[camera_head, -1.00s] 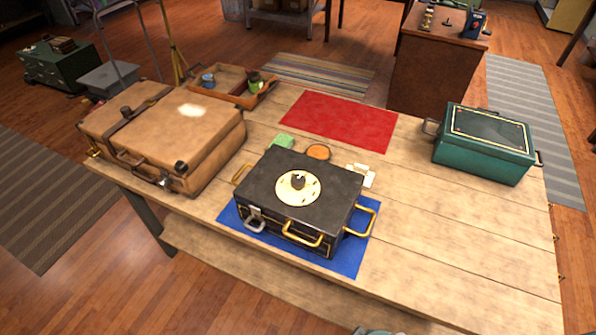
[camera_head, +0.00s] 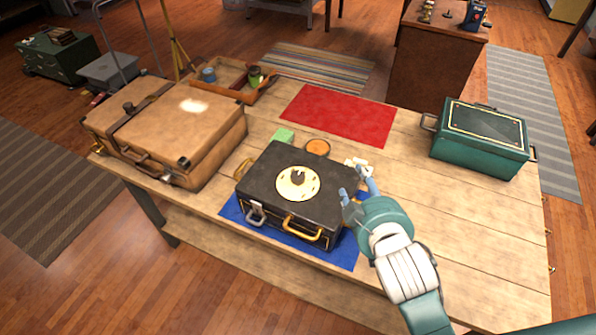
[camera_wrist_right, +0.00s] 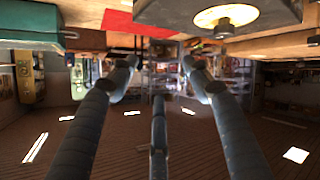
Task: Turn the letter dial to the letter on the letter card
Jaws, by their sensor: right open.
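The letter dial (camera_head: 297,184) is a cream disc with a dark knob (camera_head: 298,176) on top of a black case (camera_head: 268,205). The case sits on a blue mat (camera_head: 337,255) at the table's front. My right gripper (camera_head: 357,184) is open and empty, beside the case's right end and apart from the dial. In the right wrist view the dial (camera_wrist_right: 226,14) and its knob (camera_wrist_right: 224,28) show upside down at the top, beyond the open fingers (camera_wrist_right: 160,63). I cannot make out the letters on the dial or a letter card. My left gripper is out of view.
A brown suitcase (camera_head: 190,140) stands left and a green metal box (camera_head: 482,140) right. Behind the case lie a green block (camera_head: 283,136), an orange-topped round dish (camera_head: 317,148) and small pale pieces (camera_head: 356,163). A red mat (camera_head: 340,115) lies further back. The table's right front is bare.

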